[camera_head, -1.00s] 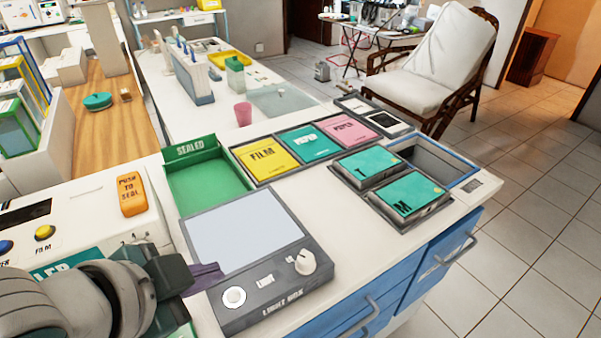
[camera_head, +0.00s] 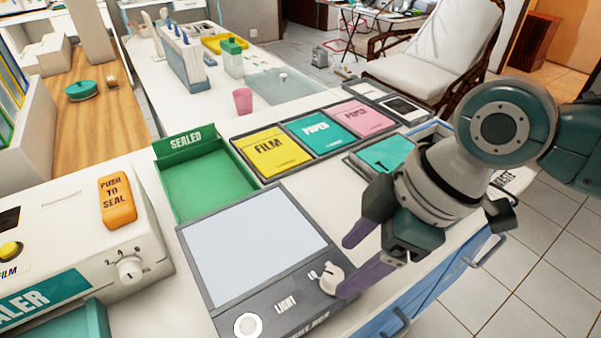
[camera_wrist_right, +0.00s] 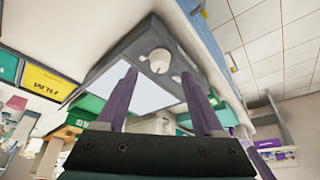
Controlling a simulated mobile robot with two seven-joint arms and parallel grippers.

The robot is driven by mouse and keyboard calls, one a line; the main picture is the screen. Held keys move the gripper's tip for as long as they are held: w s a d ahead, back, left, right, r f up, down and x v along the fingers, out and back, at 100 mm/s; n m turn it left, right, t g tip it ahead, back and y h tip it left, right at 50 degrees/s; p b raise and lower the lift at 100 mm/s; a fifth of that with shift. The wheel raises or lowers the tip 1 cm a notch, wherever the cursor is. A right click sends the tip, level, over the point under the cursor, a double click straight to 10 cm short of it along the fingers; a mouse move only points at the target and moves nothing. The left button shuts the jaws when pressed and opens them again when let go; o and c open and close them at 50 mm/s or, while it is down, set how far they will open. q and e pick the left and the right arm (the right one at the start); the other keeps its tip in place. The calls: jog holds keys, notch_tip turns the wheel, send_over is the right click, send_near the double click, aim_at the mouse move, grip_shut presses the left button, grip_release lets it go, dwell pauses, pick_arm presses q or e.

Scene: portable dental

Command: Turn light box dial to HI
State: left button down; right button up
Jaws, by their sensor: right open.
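The light box (camera_head: 255,245) has a pale, flat screen and a dark grey front panel. Its white dial (camera_head: 331,278) sits at the panel's right end; the setting marks are too small to read. In the right wrist view the dial (camera_wrist_right: 160,60) appears just beyond my fingertips. My right gripper (camera_head: 348,266) is open, with two purple fingers by the dial. One fingertip looks close to the dial's right side; I cannot tell if it touches. The wrist view also shows the open fingers (camera_wrist_right: 158,74) with nothing held. My left gripper is not in view.
A green SEALED tray (camera_head: 205,185) stands behind the light box. The sealer (camera_head: 130,235) with its orange button is at the left. FILM (camera_head: 270,152), PAPER and other packets lie in trays behind. A round white button (camera_head: 248,326) is on the light box panel.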

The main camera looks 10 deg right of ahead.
aim_at(335, 275)
jog(key=shift+x, duration=2)
grip_shut()
